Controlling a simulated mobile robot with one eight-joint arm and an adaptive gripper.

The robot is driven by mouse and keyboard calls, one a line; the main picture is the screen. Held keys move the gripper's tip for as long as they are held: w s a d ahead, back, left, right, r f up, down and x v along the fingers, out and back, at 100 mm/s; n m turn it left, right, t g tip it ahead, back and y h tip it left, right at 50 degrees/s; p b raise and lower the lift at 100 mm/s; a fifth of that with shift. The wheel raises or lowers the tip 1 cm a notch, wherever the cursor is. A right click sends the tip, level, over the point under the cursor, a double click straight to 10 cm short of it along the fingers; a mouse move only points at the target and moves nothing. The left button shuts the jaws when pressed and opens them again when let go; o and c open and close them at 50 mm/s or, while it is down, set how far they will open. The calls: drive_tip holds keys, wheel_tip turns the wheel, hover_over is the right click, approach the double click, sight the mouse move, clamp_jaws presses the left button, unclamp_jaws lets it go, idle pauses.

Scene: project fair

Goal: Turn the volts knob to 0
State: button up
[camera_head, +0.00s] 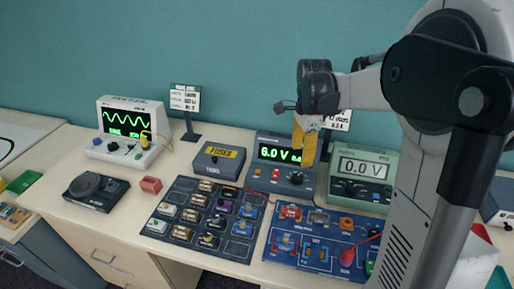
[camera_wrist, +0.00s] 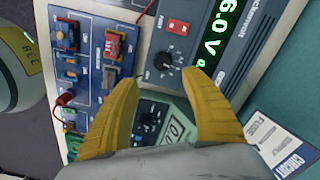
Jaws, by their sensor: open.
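The dark blue power supply (camera_head: 262,170) stands at the middle of the bench, its green display reading 6.0 V. It also fills the upper right of the wrist view (camera_wrist: 236,62). Its dark round volts knob (camera_wrist: 163,61) shows in the wrist view just beyond the fingertips; the same knob (camera_head: 297,178) is small in the head view. Its exact pointer setting is too small to read. My gripper (camera_wrist: 162,80) has its yellow fingers spread, with nothing between them. In the head view my gripper (camera_head: 304,160) hangs over the power supply, covering part of its right side.
A green-grey meter (camera_head: 382,157) reading 0.0 V stands close to the right. A blue circuit board (camera_head: 335,226) and a dark parts tray (camera_head: 165,210) lie in front. A fuses box (camera_head: 205,166) and an oscilloscope (camera_head: 104,112) stand left. A sign (camera_head: 185,97) stands behind.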

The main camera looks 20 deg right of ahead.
sight(298, 177)
drive_tip(key=shift+w+f+m, duration=0.4)
drive_tip(key=shift+w+f, duration=0.1)
drive_tip(key=shift+f, duration=0.15)
drive_tip(key=f+b, duration=0.2)
drive_tip(key=f, duration=0.3)
drive_tip(key=f+b, duration=0.2)
drive_tip(key=f, duration=0.3)
drive_tip(key=shift+s+d, duration=0.15)
drive_tip(key=shift+d, duration=0.05)
clamp_jaws()
